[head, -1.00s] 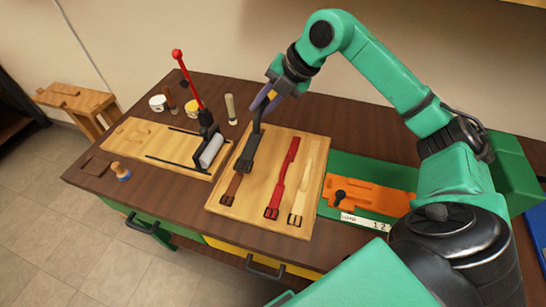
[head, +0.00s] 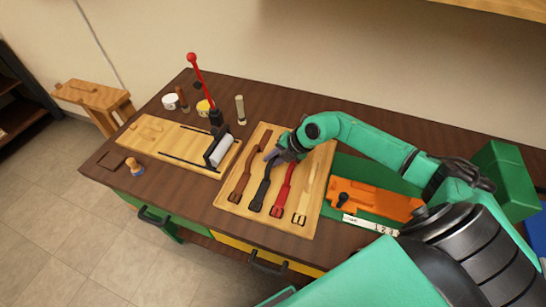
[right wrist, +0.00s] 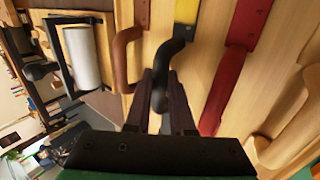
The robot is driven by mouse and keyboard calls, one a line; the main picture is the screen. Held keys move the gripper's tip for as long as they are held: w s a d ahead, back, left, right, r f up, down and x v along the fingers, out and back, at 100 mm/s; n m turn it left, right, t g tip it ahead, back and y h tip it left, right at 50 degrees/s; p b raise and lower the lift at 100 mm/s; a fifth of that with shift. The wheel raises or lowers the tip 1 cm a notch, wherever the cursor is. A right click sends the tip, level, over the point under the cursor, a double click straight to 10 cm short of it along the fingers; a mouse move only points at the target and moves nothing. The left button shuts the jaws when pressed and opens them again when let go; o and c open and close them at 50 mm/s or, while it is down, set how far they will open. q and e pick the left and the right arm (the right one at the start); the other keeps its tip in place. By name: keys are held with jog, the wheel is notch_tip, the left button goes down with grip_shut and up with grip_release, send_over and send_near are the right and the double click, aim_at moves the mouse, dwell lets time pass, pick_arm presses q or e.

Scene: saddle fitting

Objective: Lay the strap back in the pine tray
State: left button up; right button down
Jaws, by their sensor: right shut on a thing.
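The black strap (head: 259,190) lies lengthwise over the pine tray (head: 312,208), between a brown strap (head: 245,178) and a red strap (head: 281,189), its buckle toward the tray's front edge. My right gripper (head: 271,155) is low over the tray's back half, shut on the strap's far part. In the right wrist view the black strap (right wrist: 171,60) runs between the fingers, its end curved. I cannot tell whether the strap fully touches the tray bottom. My left gripper is not in view.
A tan strap (head: 303,205) lies at the tray's right. A press with a roller (head: 219,150) and a red-knobbed lever (head: 191,58) stands close to the left. An orange fixture (head: 375,203) is on the right.

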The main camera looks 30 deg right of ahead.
jog(key=c, duration=0.8)
grip_release()
jog(key=b+v, duration=0.1)
jog(key=v, duration=0.5)
jog(key=shift+d+b, duration=0.25)
jog(key=shift+b, duration=0.1)
jog(key=p+v, duration=0.4)
jog(key=p, duration=0.1)
jog(key=p+v, duration=0.2)
jog(key=p, duration=0.1)
jog(key=shift+w+a+r, duration=0.2)
jog(key=shift+a+r, duration=0.1)
jog(key=shift+a, duration=0.05)
jog(key=shift+s+d+f, duration=0.1)
jog(key=shift+s+d, duration=0.05)
jog(key=shift+f, duration=0.15)
